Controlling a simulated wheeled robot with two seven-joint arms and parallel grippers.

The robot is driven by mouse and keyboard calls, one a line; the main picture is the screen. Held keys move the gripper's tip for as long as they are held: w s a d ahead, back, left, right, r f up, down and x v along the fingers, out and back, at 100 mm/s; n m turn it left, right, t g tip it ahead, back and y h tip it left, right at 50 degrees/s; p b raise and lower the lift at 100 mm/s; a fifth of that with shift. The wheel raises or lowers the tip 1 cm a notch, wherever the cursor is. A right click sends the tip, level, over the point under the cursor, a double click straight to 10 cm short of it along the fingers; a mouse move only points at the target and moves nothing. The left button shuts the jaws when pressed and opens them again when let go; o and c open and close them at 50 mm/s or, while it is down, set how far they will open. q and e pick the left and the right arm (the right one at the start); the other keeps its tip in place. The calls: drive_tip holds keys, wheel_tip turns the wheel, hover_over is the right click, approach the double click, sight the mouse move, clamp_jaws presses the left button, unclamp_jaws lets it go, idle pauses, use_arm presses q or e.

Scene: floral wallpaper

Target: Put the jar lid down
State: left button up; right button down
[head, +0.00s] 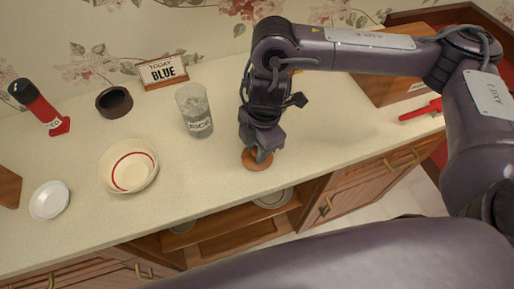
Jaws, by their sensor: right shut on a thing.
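The jar lid (256,164) is a round, brown, wood-coloured disc near the front edge of the counter. My right gripper (258,153) points down and is shut on the lid, covering part of its top. The lid is at or just above the counter surface; I cannot tell whether it touches. A clear jar (195,112) labelled "RICE" stands upright to the left of the lid, with its top open. My left gripper is not in view.
Left of the jar are a cream bowl (113,172), a white dish (49,187), a dark ring-shaped bowl (114,100) and a red bottle (43,110). A "TODAY BLUE" sign (163,71) stands behind. A wooden box (390,91) and a red tool (420,110) lie right.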

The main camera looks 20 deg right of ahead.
drive_tip(key=shift+f, duration=0.15)
drive_tip(key=c, duration=1.2)
unclamp_jaws()
drive_tip(key=shift+r, duration=0.2)
drive_tip(key=r, duration=0.4)
drive_tip(key=d+r+p, duration=0.1)
drive_tip(key=r, duration=0.6)
drive_tip(key=shift+w+d+r, duration=0.15)
drive_tip(key=shift+w+r, duration=0.05)
drive_tip(key=shift+r, duration=0.15)
drive_tip(key=shift+s, duration=0.1)
